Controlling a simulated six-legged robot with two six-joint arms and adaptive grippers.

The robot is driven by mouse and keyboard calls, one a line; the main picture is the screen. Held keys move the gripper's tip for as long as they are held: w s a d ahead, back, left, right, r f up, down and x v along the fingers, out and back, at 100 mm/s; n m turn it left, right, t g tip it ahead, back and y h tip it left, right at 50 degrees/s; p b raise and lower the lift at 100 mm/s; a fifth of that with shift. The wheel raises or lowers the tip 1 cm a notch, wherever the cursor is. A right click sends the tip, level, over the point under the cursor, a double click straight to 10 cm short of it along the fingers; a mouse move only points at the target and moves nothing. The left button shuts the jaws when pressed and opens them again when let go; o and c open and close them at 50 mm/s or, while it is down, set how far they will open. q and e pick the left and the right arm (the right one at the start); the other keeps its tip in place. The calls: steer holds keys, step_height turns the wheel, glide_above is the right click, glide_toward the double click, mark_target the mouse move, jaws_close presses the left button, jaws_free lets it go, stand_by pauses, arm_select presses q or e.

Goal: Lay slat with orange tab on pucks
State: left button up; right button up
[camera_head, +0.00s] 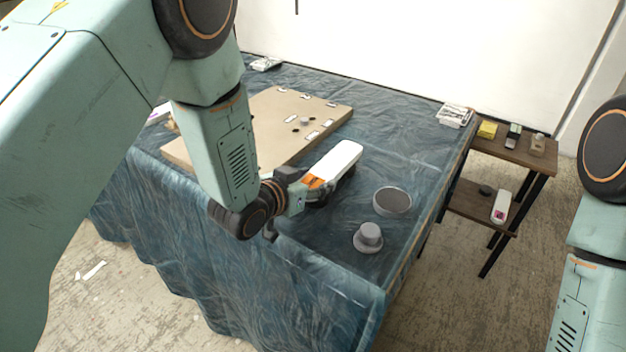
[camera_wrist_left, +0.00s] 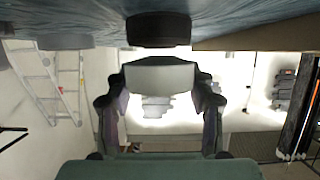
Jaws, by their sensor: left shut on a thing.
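The white slat with the orange tab (camera_head: 341,160) is over the table's near middle in the head view. My left gripper (camera_head: 307,188) is shut on its orange-tab end. A pale face of the slat shows between the two fingers in the wrist view (camera_wrist_left: 160,76). A dark round puck (camera_wrist_left: 158,30) stands against the table surface right by the slat there; I cannot tell whether they touch. In the head view dark shapes show under the slat, partly hidden by it and my gripper. My right gripper is out of view; only part of that arm shows.
A tan board (camera_head: 275,115) with white labels lies left of the slat. A grey round dish (camera_head: 392,201) and a grey knobbed piece (camera_head: 368,238) stand to its right. A wooden shelf (camera_head: 480,145) beside the table holds small items and a white slat with a magenta tab (camera_head: 502,205).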

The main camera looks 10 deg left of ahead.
arm_select(q)
steer(key=shift+d+f, duration=0.15)
steer(key=shift+f, duration=0.1)
steer(key=shift+w+f, duration=0.15)
steer(key=shift+f, duration=0.2)
steer(key=o, duration=0.9)
steer(key=shift+o, duration=1.3)
steer(key=shift+r, duration=0.15)
steer(key=shift+o, duration=0.5)
